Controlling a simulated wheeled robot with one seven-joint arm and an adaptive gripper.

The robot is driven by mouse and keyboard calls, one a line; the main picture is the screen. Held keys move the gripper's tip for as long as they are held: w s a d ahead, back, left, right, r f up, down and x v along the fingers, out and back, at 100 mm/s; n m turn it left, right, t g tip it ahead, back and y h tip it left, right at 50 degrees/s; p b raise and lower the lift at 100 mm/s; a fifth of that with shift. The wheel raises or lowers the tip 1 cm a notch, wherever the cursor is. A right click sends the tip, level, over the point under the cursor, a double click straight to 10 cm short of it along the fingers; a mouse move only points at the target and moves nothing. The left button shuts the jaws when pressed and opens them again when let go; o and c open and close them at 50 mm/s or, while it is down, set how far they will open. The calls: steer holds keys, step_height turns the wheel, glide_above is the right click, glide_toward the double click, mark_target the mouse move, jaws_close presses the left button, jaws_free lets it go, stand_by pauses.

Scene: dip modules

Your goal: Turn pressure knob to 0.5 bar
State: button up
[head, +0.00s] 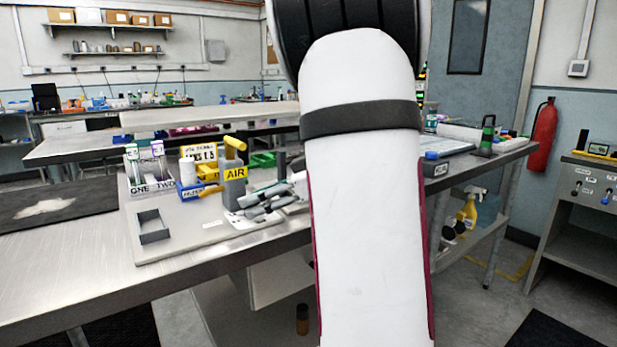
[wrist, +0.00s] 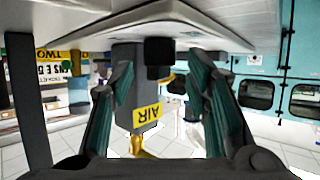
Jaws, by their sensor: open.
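The grey air unit (head: 235,190) stands on the pale board, with a yellow AIR label and a yellow handle on top. In the wrist view the air unit (wrist: 124,58) appears upside down, its label (wrist: 147,114) below the black knob (wrist: 159,52). This dark knob sticks out toward my gripper; no scale or pointer is readable. My gripper (wrist: 160,72) is open, one finger on each side of the knob in the picture. I cannot tell whether the knob is between the pads or just beyond. In the head view my gripper (head: 268,202) is right of the air unit.
The steel bench (head: 70,262) is bare in front. My arm hides the bench's middle.

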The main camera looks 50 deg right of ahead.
steer(key=shift+a+f+t, duration=0.1)
steer(key=shift+t, duration=0.2)
steer(key=r+p+v, duration=0.1)
steer(key=p+v, duration=0.3)
steer(key=v, duration=1)
steer(key=shift+h, duration=0.7)
steer(key=a+r+b, duration=0.1)
steer(key=a+r, duration=0.1)
steer(key=a+r+b, duration=0.1)
steer(key=a, duration=0.1)
steer(key=shift+w+r+b, duration=0.1)
steer(key=shift+w+b, duration=0.2)
steer(key=shift+s+d, duration=0.1)
